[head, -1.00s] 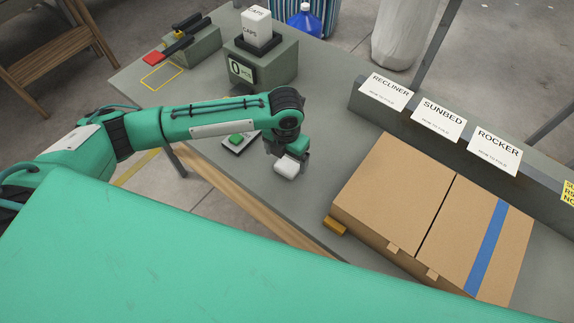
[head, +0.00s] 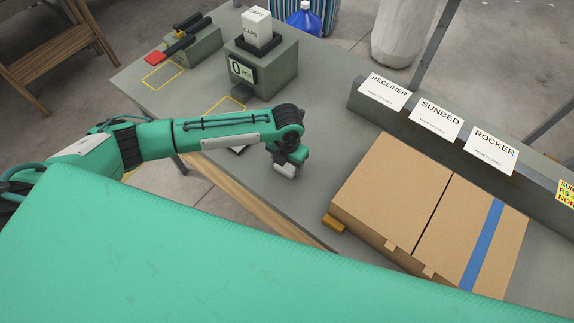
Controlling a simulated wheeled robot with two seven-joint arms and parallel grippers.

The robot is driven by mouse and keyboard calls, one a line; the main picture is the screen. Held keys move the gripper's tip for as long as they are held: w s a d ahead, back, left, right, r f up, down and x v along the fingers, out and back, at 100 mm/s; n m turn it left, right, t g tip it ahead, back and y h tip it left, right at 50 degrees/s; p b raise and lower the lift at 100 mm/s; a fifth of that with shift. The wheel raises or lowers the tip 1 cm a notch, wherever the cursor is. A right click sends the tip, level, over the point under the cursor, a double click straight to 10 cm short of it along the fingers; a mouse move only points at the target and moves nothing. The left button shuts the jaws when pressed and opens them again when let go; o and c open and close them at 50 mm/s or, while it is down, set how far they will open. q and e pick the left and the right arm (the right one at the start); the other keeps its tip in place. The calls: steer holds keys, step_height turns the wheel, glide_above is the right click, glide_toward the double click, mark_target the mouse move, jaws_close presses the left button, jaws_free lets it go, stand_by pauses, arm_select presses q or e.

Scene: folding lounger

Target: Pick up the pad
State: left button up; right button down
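I cannot make out for certain which thing is the pad. The likeliest is a small flat plate (head: 238,151) on the grey bench; only its lower edge shows, as my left forearm covers the rest. In the earlier picture it carries a green button. My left gripper (head: 285,170) points down over the bench, to the right of this plate and left of the cardboard box. Its fingers are small and partly hidden, so I cannot tell if they are open or shut. My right gripper is out of view.
A cardboard box (head: 392,195) with blue tape fills the bench's right side. Behind it, a ledge holds RECLINER (head: 384,91), SUNBED (head: 435,118) and ROCKER (head: 491,147) cards. A counter box (head: 262,75) carries a white CAPS block (head: 257,28). Yellow outlines mark the bench's left part.

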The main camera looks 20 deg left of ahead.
mark_target(287, 164)
arm_select(q)
steer(key=shift+r, duration=0.1)
steer(key=shift+r+b, duration=1.5)
steer(key=shift+r, duration=8.45)
